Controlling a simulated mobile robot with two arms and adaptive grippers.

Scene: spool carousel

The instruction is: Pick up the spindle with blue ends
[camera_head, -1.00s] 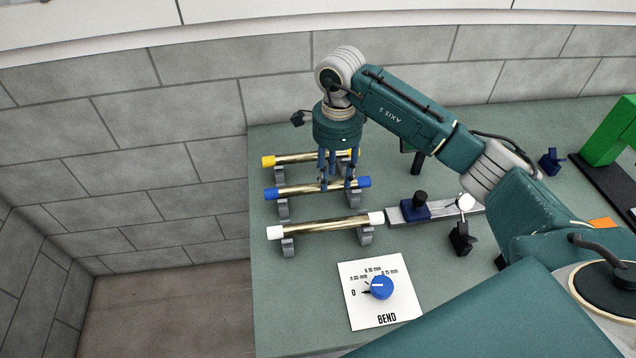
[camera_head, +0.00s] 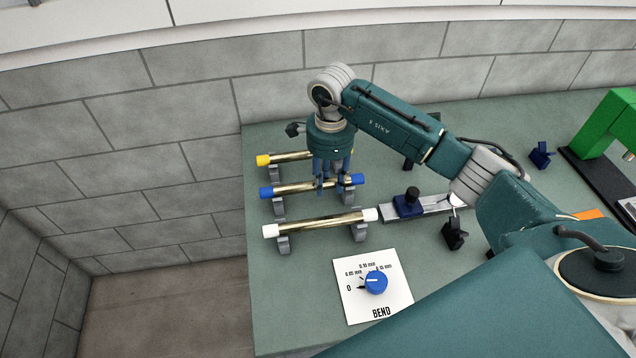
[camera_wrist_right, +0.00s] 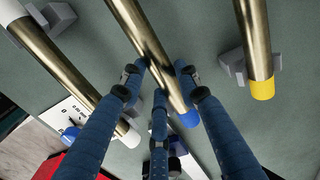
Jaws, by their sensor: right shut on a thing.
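The spindle with blue ends (camera_head: 295,188) is a brass rod lying across grey supports in the head view, between a yellow-ended and a white-ended spindle. My right gripper (camera_head: 333,187) points down over its right half and is shut on it near the right blue end. In the right wrist view the fingers (camera_wrist_right: 160,88) close around the brass rod (camera_wrist_right: 148,42), with its blue end (camera_wrist_right: 188,119) just beyond them. I cannot tell whether the spindle still touches its supports. My left gripper is not in view.
The white-ended spindle (camera_head: 318,222) lies in front and the yellow-ended spindle (camera_head: 290,158) behind, both close. A metal rail with a dark blue block (camera_head: 408,206) is to the right. A BEND dial card (camera_head: 374,288) lies in front. A green frame (camera_head: 608,125) stands far right.

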